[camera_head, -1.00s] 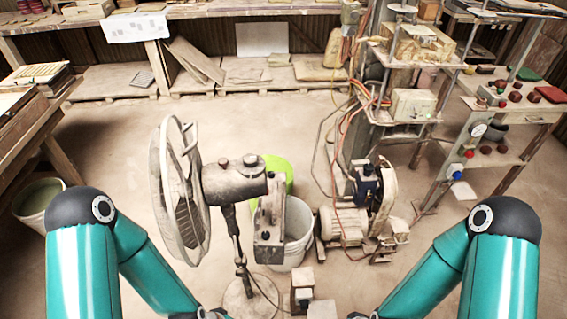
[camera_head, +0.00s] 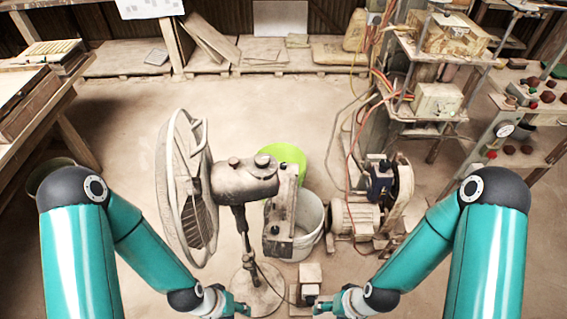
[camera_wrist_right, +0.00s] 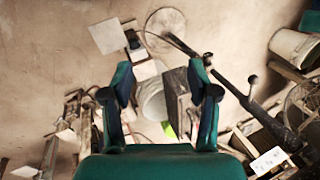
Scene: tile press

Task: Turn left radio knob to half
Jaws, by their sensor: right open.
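The radio seems to be the worn grey box (camera_head: 282,212) with dark knobs on its face, in front of a white bucket in the head view. Which knob is the left one, and its setting, are too small to tell. In the right wrist view the box (camera_wrist_right: 178,92) appears beyond and between my fingers, not touched. My right gripper (camera_head: 326,303) is at the bottom centre, nearer to me than the box; its fingers (camera_wrist_right: 160,70) are apart and empty. My left gripper (camera_head: 240,307) is at the bottom, left of the right one; its fingers are too small to read.
A standing fan (camera_head: 188,190) with a motor housing (camera_head: 245,180) is left of the box. A white bucket (camera_head: 309,225) and a green one (camera_head: 288,155) are behind it. A motor machine (camera_head: 355,218) is right. A small block stack (camera_head: 309,278) is near my right gripper.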

